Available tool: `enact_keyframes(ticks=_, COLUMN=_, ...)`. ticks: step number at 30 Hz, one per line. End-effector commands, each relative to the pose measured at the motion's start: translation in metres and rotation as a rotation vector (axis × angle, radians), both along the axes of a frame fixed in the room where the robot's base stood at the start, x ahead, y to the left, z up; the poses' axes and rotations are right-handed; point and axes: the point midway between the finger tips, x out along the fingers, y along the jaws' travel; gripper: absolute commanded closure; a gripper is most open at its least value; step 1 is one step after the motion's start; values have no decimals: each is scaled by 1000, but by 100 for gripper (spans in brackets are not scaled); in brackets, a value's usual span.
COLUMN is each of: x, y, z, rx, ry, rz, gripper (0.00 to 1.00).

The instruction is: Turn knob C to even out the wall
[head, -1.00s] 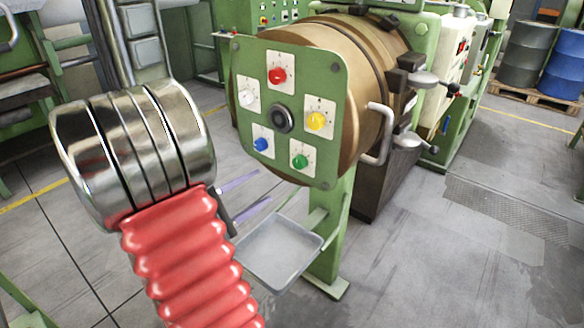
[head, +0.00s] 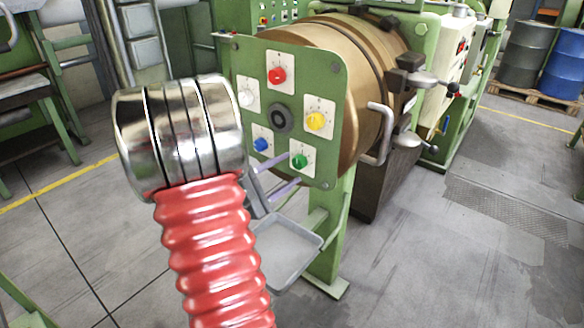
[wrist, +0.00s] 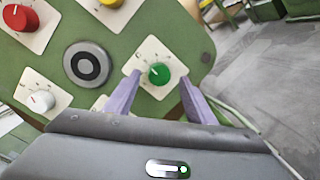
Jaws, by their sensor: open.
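A green panel (head: 322,88) on the extruder's end carries a red knob (head: 277,75), a yellow knob (head: 316,121), a green knob (head: 299,161), a blue knob (head: 261,144) and a white knob (head: 246,98), each on a pale plate. My gripper (head: 303,171) is open and empty in front of the lower right of the panel. In the wrist view, the green knob (wrist: 159,73) shows between the two purple fingers (wrist: 160,84), apart from both. I cannot tell how far the fingertips are from the panel.
A round grey outlet (head: 281,118) with a dark centre sits mid-panel. A curved metal handle (head: 379,135) sticks out right of it. A grey tray (head: 285,252) lies below my gripper. Floor to the right (head: 425,255) is clear.

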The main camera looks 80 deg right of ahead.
Motion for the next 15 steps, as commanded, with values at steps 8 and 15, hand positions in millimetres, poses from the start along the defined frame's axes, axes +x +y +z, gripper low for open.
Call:
enact_keyframes(ticks=8, x=-12, y=-21, z=0, rx=0, ry=0, rz=0, gripper=50)
enact_keyframes(ticks=15, x=-13, y=-23, z=0, rx=0, ry=0, rz=1, gripper=50)
